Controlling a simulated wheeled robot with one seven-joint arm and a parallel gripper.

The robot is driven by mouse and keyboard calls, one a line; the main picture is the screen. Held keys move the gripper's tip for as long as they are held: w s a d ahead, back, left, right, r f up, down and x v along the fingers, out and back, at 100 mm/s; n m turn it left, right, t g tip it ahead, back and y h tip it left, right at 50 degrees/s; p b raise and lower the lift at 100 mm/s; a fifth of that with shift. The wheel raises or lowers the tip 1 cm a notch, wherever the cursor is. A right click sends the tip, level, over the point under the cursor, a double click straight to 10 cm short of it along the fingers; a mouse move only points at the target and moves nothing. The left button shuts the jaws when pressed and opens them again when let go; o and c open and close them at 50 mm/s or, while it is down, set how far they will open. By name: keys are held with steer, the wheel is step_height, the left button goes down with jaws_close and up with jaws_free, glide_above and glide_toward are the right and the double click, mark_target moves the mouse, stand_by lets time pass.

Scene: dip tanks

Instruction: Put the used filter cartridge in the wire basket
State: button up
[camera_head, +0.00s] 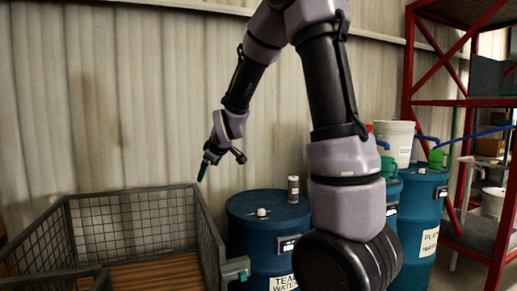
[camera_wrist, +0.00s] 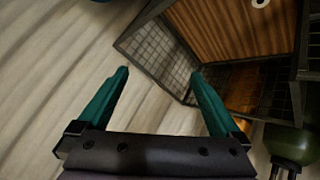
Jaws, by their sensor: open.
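A small grey-brown upright cylinder (camera_head: 293,189), seemingly the used filter cartridge, stands on a blue drum (camera_head: 254,230) in the head view. The large wire basket (camera_head: 209,235) with mesh walls and a slatted wooden floor is at the lower left. It also shows at the upper right of the wrist view (camera_wrist: 160,55). My gripper (camera_head: 202,173) has teal fingers and hangs above the basket's back right corner, left of the cylinder and apart from it. In the wrist view my gripper (camera_wrist: 160,73) is open, with nothing between the fingers.
A small white cap (camera_head: 262,212) is on the same drum. More blue drums stand right of my arm, with a white bucket (camera_head: 395,141) above one. A red rack (camera_head: 408,75) rises at the right. A corrugated wall (camera_head: 120,90) closes the back. The visible basket floor looks mostly bare.

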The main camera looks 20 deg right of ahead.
steer(key=s+d+r+m, duration=0.1)
steer(key=s+r+m, duration=0.2)
steer(key=s, duration=0.7)
steer(key=s+d+r+m+g, duration=0.1)
steer(key=s+r+m, duration=0.3)
steer(key=s, duration=0.6)
steer(key=s+d+r+m+g, duration=0.1)
steer(key=s+d+r+m, duration=0.2)
steer(key=s+m, duration=0.3)
steer(key=s+r, duration=0.1)
steer(key=s, duration=0.3)
steer(key=shift+y, duration=0.4)
